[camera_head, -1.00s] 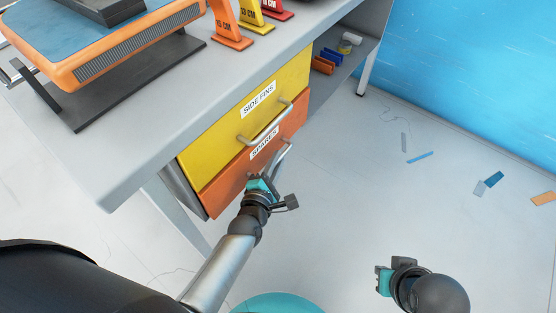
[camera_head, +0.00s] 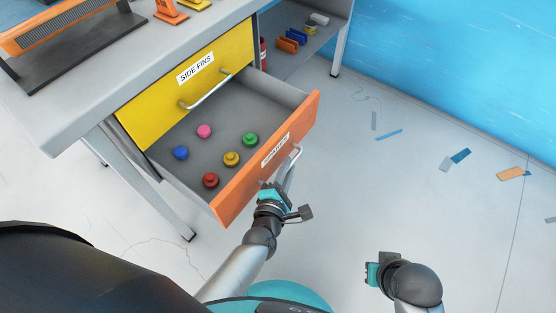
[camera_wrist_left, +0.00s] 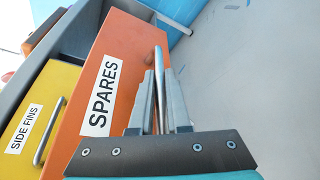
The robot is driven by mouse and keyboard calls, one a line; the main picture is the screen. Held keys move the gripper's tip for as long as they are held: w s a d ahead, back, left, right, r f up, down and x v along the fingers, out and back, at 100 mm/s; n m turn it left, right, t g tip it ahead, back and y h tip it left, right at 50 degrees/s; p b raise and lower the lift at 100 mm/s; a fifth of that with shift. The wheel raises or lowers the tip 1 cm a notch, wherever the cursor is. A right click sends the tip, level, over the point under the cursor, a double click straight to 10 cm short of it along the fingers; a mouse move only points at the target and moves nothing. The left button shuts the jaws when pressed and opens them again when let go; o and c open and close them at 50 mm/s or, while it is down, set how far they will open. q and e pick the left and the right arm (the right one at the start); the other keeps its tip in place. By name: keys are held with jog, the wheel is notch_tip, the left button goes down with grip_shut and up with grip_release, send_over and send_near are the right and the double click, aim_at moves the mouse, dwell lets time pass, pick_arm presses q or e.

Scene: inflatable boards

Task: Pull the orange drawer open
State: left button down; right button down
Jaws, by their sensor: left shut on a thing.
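The orange drawer (camera_head: 268,160), labelled SPARES, is pulled well out of the workbench below the yellow SIDE FINS drawer (camera_head: 190,78). Its grey inside holds several small coloured knobs: pink, blue, green, yellow and red. My left gripper (camera_head: 273,188) is shut on the metal bar handle (camera_head: 290,165) on the front of the orange drawer. In the left wrist view, the fingers (camera_wrist_left: 160,98) close around the handle (camera_wrist_left: 160,62) beside the SPARES label. My right gripper (camera_head: 372,273) is away from the drawer, over the floor at lower right; its fingers are not clear.
The grey workbench top (camera_head: 75,110) lies above the drawers. A shelf (camera_head: 300,55) with small orange and blue items is at the back right. The yellow drawer's handle (camera_head: 205,90) sits above the open drawer. The floor to the right is mostly clear, with scattered strips.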

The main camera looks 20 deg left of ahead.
pick_arm(q)
jog(key=shift+s+d, duration=0.3)
jog(key=shift+d, duration=0.45)
pick_arm(e)
jog(key=shift+a+f, duration=0.1)
jog(key=shift+a, duration=0.05)
pick_arm(q)
jog(key=c, duration=0.9)
grip_release()
pick_arm(e)
jog(key=shift+d, duration=0.2)
pick_arm(q)
jog(key=shift+p+v, duration=1.25)
jog(key=shift+v, duration=2.5)
pick_arm(e)
jog(key=shift+g, duration=0.4)
jog(key=shift+s+d+f, duration=0.1)
jog(key=shift+s+f, duration=0.25)
jog(key=shift+f, duration=0.45)
jog(key=shift+s+f, duration=0.4)
jog(key=shift+f, duration=0.35)
jog(key=shift+s+d+f, duration=0.1)
jog(key=shift+s+f, duration=0.25)
jog(key=shift+f, duration=0.45)
